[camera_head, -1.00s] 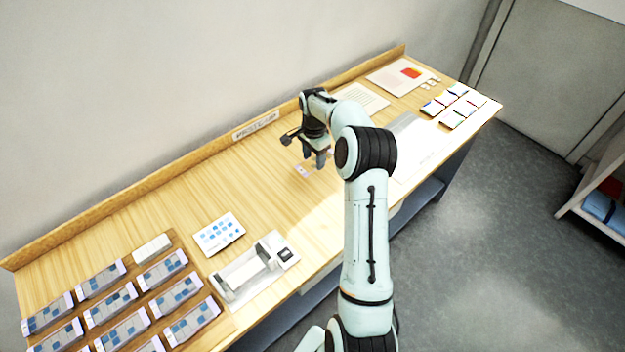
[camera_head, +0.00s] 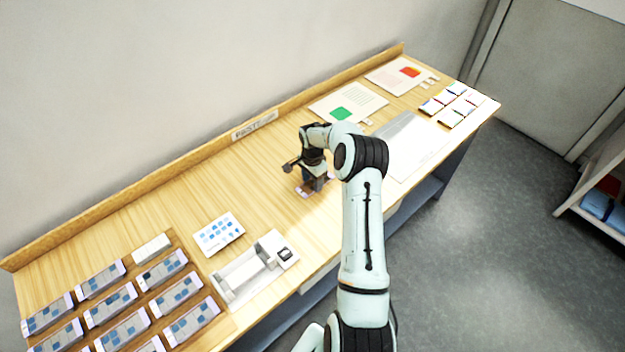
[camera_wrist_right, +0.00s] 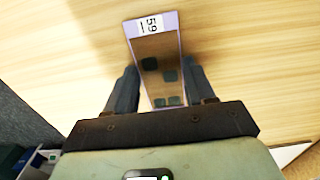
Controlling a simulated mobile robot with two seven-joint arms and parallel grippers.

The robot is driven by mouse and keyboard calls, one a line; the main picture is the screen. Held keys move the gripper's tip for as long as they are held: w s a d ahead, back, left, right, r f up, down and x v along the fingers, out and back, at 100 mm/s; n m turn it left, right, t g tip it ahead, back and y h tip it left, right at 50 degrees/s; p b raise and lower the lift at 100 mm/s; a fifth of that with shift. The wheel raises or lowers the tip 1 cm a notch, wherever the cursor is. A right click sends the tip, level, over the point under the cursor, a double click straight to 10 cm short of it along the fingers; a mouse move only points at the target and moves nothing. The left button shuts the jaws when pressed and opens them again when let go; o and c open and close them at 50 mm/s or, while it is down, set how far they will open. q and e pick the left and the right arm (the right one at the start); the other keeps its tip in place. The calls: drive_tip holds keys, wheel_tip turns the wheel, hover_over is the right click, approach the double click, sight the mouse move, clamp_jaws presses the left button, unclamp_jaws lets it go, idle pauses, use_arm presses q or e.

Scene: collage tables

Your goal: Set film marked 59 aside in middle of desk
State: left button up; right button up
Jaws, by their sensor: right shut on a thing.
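The film marked 59 (camera_wrist_right: 152,55) shows in the right wrist view as a lilac-edged strip with dark squares and a white label reading 59 at its far end. My right gripper (camera_wrist_right: 160,88) is shut on it, a finger at each long side. In the head view the same gripper (camera_head: 313,188) is low over the middle of the wooden desk (camera_head: 262,180). There only the pale end of the film shows beside the fingers. I cannot tell whether the film touches the desk. My left gripper is not in view.
Several similar films (camera_head: 103,280) stand in rows on a brown rack at the near left. A blue-marked card (camera_head: 219,234) and a white device (camera_head: 256,268) lie to its right. Printed sheets (camera_head: 347,103) and small cards (camera_head: 452,105) lie at the far end. Bare wood surrounds the gripper.

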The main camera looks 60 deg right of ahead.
sight(313, 185)
drive_tip(key=shift+f, duration=0.1)
drive_tip(key=shift+s+f, duration=0.1)
drive_tip(key=o, duration=1.1)
wheel_tip(313, 185, up, 12)
drive_tip(key=shift+r, duration=0.2)
